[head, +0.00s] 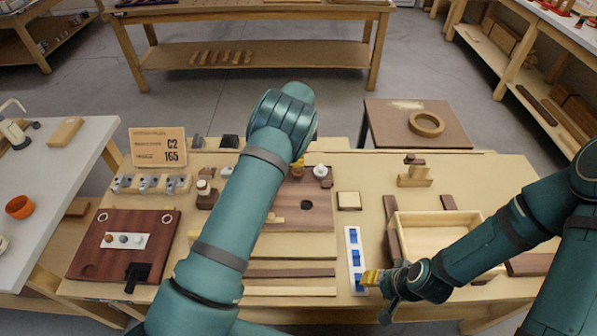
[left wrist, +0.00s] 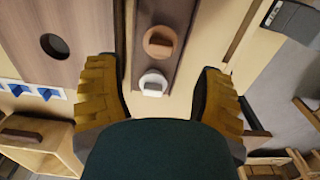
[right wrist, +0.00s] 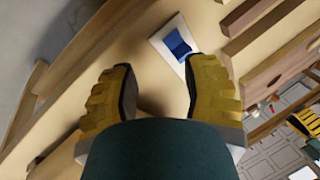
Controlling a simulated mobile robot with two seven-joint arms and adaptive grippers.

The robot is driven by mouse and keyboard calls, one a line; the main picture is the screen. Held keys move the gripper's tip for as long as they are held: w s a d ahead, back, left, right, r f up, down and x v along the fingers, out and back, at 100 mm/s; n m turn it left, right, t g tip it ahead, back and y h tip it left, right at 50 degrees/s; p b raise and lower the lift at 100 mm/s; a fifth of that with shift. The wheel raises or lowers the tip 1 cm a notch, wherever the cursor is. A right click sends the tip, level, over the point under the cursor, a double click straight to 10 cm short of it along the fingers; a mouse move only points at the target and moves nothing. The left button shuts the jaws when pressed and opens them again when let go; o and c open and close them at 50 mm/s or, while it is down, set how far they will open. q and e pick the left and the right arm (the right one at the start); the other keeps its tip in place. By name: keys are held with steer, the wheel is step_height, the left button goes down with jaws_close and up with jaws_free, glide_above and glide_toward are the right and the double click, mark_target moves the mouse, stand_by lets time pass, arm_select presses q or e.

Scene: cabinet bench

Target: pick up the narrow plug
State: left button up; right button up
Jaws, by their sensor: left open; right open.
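A brown round plug (left wrist: 160,42) and a white round plug (left wrist: 152,83), each with a raised grip bar, sit on a dark strip in the left wrist view. The white plug (head: 320,171) also shows in the head view. I cannot tell which is the narrow plug. My left gripper (left wrist: 155,75) is open above the strip, its fingers on either side of the white plug and apart from it. In the head view my left arm hides most of this gripper (head: 299,161). My right gripper (head: 376,279) is open and empty beside a white strip with blue blocks (head: 355,258).
A brown board with a dark hole (head: 306,205) lies next to the strip. An open wooden box (head: 437,219) is right of centre. A dark red board (head: 90,250) with a white strip lies at the left. A sign (head: 157,147) stands at the back.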

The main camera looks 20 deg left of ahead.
mark_target(298, 171)
arm_select(q)
steer(key=shift+f, duration=3.25)
steer(key=c, duration=1)
